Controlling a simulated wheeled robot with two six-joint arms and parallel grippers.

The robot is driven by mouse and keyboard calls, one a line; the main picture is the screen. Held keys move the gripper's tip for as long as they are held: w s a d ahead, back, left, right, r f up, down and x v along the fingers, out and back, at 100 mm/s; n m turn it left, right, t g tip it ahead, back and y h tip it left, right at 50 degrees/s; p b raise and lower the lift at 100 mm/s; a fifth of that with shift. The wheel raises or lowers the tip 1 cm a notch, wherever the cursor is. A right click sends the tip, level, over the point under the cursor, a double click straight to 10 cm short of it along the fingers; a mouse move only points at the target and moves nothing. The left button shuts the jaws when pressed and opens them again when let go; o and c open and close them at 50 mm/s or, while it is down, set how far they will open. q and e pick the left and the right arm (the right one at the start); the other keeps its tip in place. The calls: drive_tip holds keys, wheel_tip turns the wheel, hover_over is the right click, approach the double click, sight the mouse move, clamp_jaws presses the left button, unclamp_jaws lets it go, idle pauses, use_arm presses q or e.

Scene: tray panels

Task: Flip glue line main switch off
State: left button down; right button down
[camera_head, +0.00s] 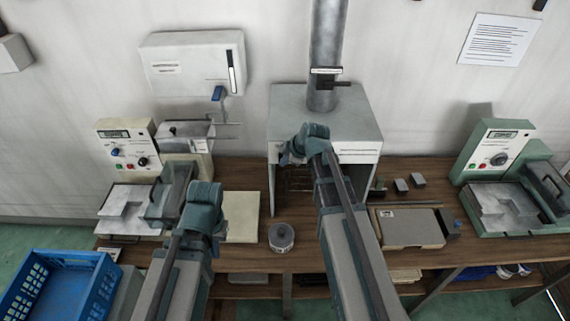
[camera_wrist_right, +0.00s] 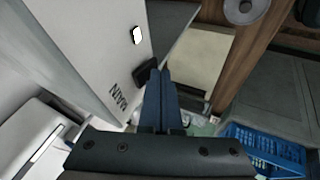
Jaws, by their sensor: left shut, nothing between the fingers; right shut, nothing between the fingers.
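A pale panel (camera_wrist_right: 75,45) marked MAIN fills the upper left of the right wrist view. It carries a black switch lever (camera_wrist_right: 144,74) and a small white oval (camera_wrist_right: 137,35). My right gripper (camera_wrist_right: 166,72) is shut and empty, its fingertips right beside the black lever and partly covering it. I cannot tell whether they touch. In the head view my right gripper (camera_head: 291,153) is at the front of the grey hood (camera_head: 350,125), and my arm hides part of that front. My left gripper (camera_head: 204,212) is shut and empty above the left part of the bench; its wrist hides most of its fingers.
A cream control box (camera_head: 127,148) stands at left and a green machine (camera_head: 498,150) at right. A round tin (camera_head: 281,238) and a cream board (camera_head: 241,216) lie on the wooden bench (camera_head: 300,258). A blue crate (camera_head: 65,288) is at lower left. A white wall unit (camera_head: 190,62) hangs behind.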

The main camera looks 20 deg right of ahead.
drive_tip(key=shift+w+f+t+b, duration=0.1)
drive_tip(key=shift+w+t+b, duration=0.15)
drive_tip(key=shift+t+b, duration=0.3)
drive_tip(key=shift+r+p, duration=0.8)
